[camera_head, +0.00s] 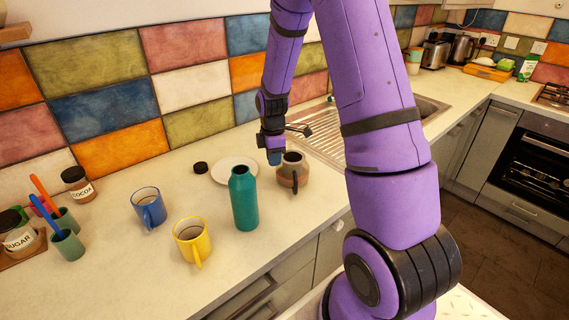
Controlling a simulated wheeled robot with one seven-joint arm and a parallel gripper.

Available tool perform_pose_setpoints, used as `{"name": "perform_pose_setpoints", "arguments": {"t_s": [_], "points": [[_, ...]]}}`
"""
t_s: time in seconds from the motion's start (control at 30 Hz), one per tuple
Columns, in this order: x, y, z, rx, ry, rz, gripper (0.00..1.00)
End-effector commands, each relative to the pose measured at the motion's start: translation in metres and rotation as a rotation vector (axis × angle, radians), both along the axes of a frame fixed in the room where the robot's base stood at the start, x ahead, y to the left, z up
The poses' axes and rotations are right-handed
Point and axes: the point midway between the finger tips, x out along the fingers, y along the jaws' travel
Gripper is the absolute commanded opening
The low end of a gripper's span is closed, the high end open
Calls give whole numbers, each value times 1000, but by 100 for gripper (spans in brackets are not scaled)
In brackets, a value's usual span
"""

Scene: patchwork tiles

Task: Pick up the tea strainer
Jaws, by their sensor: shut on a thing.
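My gripper (273,156) points down over the counter, just left of and behind the brown pot (292,175). It is shut on the tea strainer (300,131), a small dark piece that sticks out to the right of the gripper, above the counter. The part of the strainer between the fingers is hidden, and its finer shape is too small to tell.
A white plate (234,171) lies left of my gripper, with a black lid (200,168) beside it. A teal bottle (244,200), a yellow mug (192,242) and a blue mug (148,208) stand at left. A sink (425,106) lies behind my arm.

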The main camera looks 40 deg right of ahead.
Motion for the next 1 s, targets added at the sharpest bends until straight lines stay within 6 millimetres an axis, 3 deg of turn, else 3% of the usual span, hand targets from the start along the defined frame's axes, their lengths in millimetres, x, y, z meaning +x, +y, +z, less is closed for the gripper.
{"name": "perform_pose_setpoints", "arguments": {"t_s": [0.17, 0.6, 1.0], "points": [[1, 0, 14, 0, -3, 0, 0], [0, 0, 88, 0, -2, -1, 0], [0, 0, 100, 0, 0, 0, 0]]}}
